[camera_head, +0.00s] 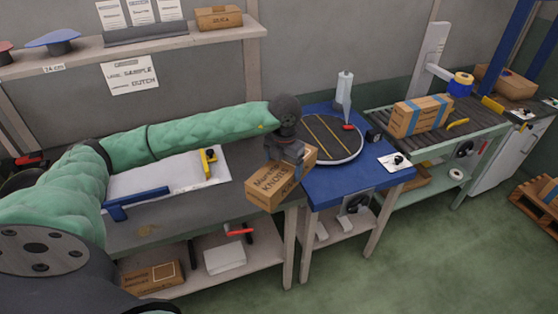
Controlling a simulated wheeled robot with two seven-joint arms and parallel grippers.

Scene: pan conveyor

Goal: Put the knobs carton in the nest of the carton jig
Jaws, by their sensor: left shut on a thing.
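The knobs carton (267,190), a brown box with "KNOBS" printed on its side, is held tilted near the right end of the grey bench, by the blue table. My left gripper (290,156) is shut on it from above; its fingertips are partly hidden by the carton. I cannot tell for sure which thing is the carton jig. A white board (150,181) with a blue angled stop (136,203) and a yellow clamp (208,161) lies on the bench left of the carton, partly behind my left arm. My right gripper is not in view.
The blue table (375,179) carries a round dark turntable (325,140) and a white bottle (344,88). A roller conveyor (450,122) to the right bears a blue-taped carton (421,116). A shelf (130,50) runs above the bench. Another carton (152,276) sits below.

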